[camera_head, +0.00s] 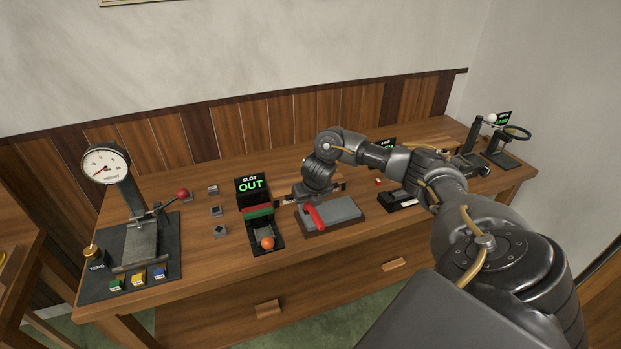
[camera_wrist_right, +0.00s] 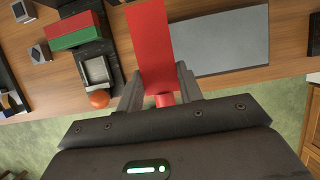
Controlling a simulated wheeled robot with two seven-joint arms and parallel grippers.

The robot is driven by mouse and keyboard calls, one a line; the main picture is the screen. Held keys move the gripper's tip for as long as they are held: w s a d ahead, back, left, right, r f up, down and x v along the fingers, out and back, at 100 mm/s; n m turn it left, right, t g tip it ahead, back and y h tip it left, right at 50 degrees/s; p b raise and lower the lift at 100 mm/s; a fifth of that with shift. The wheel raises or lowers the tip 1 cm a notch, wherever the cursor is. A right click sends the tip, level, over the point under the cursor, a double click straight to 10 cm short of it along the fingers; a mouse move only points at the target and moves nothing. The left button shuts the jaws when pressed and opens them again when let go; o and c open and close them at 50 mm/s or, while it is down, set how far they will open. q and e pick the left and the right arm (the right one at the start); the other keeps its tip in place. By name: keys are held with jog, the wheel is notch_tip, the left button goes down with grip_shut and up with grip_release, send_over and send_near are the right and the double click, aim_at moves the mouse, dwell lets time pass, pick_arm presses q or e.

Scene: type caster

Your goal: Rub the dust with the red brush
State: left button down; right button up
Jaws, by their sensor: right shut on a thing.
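The red brush (camera_head: 315,217) is in my right gripper (camera_head: 307,199), over the left part of a grey plate (camera_head: 345,211) on a dark base. In the right wrist view the flat red brush (camera_wrist_right: 151,45) reaches forward from between the fingers of my right gripper (camera_wrist_right: 160,92), shut on its handle. The brush overlaps the left edge of the grey plate (camera_wrist_right: 222,40); I cannot tell whether it touches it. No dust can be made out on the bare grey surface. My left gripper is not in view.
Left of the plate stands the slot box (camera_head: 252,188) reading OUT, with red and green blocks and an orange ball (camera_head: 267,243). A dial press (camera_head: 107,166) with a red-knobbed lever stands far left. Small grey cubes (camera_head: 217,211) lie between. More devices stand right.

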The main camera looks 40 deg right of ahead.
jog(key=shift+d+r+p, duration=0.1)
jog(key=shift+r+p, duration=0.7)
jog(key=shift+r, duration=0.5)
jog(key=shift+s, duration=0.1)
